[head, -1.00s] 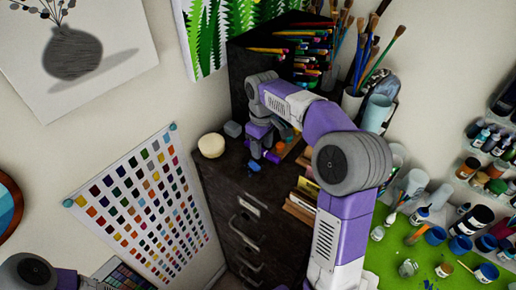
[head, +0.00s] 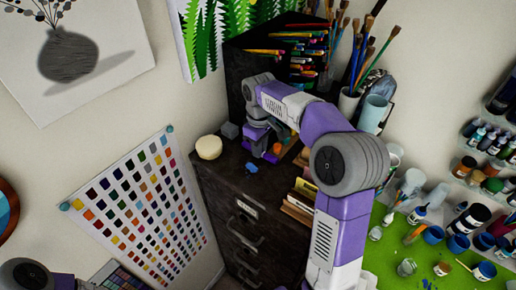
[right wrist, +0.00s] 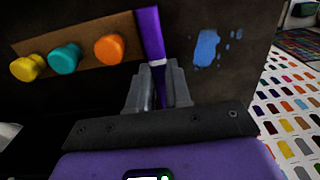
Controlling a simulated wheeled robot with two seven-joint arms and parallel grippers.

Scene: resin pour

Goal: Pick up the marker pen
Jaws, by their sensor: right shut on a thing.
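The marker pen is purple with a pale band, and shows in the right wrist view (right wrist: 151,32) between my right gripper's fingers (right wrist: 158,88). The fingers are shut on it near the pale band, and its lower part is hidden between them. In the head view my right gripper (head: 257,150) is over the top of the dark cabinet, and I cannot clearly separate the pen from my purple gripper there. My left gripper is not in view; only part of my left arm shows at the lower left.
A wooden holder (right wrist: 85,33) with yellow, teal and orange round-ended items is close beside the pen. A blue paint stain (right wrist: 206,46) marks the dark cabinet top (head: 228,172). A cream round object (head: 208,147) and a grey block (head: 229,130) stand near the left edge. Brushes and pencils crowd the back.

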